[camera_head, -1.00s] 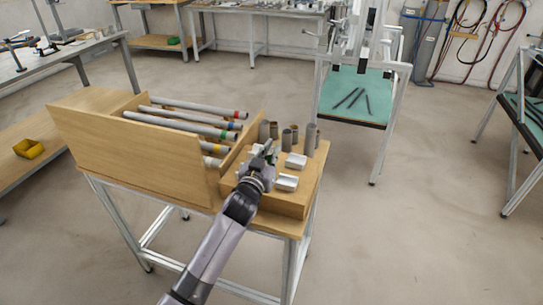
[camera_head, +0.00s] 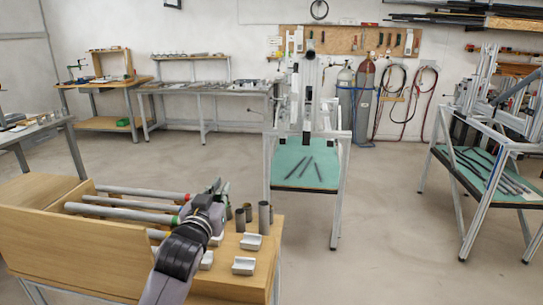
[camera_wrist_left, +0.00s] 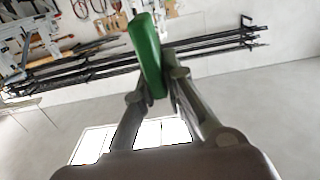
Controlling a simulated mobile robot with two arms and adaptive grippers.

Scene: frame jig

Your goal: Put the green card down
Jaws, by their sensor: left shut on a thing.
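The green card (camera_wrist_left: 146,55) shows in the left wrist view as an upright green slab with rounded corners. My left gripper (camera_wrist_left: 158,84) is shut on its lower end, one finger on each side. In the head view my left gripper (camera_head: 216,190) is above the wooden bench, by the rack of tubes and the standing grey cylinders. The card is too small there to make out clearly. My right gripper is not in view.
Grey tubes (camera_head: 125,208) lie in a wooden rack (camera_head: 75,250) left of my gripper. Grey cylinders (camera_head: 264,216) and white blocks (camera_head: 244,265) stand on the bench at right. A green-topped frame table (camera_head: 300,175) stands beyond, with open floor between.

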